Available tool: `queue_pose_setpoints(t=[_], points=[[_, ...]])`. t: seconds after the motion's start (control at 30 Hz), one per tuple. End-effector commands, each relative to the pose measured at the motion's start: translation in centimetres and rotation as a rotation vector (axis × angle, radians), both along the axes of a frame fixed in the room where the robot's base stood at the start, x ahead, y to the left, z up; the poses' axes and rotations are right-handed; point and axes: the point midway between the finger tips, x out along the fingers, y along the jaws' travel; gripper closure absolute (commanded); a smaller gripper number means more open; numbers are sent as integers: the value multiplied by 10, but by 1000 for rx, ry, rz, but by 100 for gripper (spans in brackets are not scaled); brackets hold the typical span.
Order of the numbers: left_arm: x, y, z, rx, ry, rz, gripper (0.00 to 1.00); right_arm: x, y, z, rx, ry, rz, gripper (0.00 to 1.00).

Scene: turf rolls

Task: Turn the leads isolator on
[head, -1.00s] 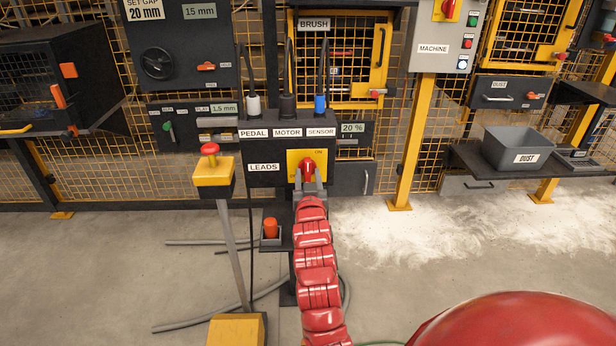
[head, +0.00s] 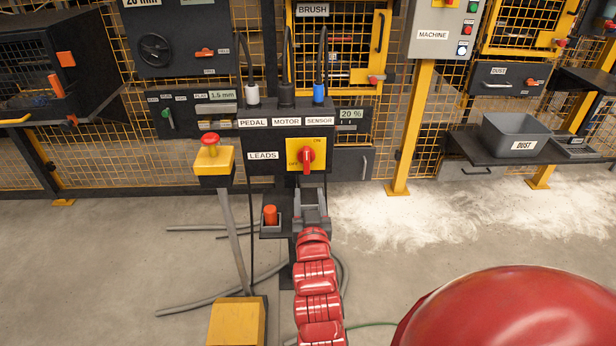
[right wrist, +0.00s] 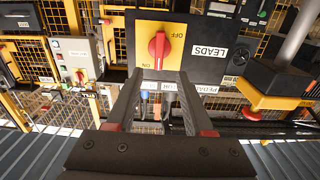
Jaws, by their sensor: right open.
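The leads isolator is a red handle (head: 307,156) on a yellow plate, right of the LEADS label (head: 263,156) on a dark box. ON is marked at the plate's top and OFF at its left. The handle stands upright, in line with ON. The right wrist view shows the handle (right wrist: 159,48) upside down, beyond the fingertips. My right gripper (head: 313,194) is open and empty, apart from the handle and just below it in the head view. My left gripper is not in view.
Plugs labelled PEDAL, MOTOR and SENSOR (head: 319,93) stand on top of the box with cables rising. A yellow pedestal with a red button (head: 209,139) stands close left. An orange knob (head: 270,214) sits on a small shelf beside my right arm.

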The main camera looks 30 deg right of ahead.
Motion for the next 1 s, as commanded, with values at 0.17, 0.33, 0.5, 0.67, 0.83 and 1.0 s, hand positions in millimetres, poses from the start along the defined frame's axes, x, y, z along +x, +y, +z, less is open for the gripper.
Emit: queue_pose_setpoints(t=[0.17, 0.33, 0.5, 0.67, 0.83, 1.0], points=[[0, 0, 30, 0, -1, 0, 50, -23, 15, 7, 4, 5, 1, 48], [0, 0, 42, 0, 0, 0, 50, -35, 22, 4, 2, 3, 1, 48], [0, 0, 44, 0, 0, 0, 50, -39, 23, 1, 1, 2, -1, 48], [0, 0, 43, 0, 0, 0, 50, -39, 23, 1, 0, 0, -1, 48], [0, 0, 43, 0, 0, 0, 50, -39, 23, 1, 0, 0, -1, 48], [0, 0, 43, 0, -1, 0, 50, -38, 24, 2, -2, -2, 1, 48]])
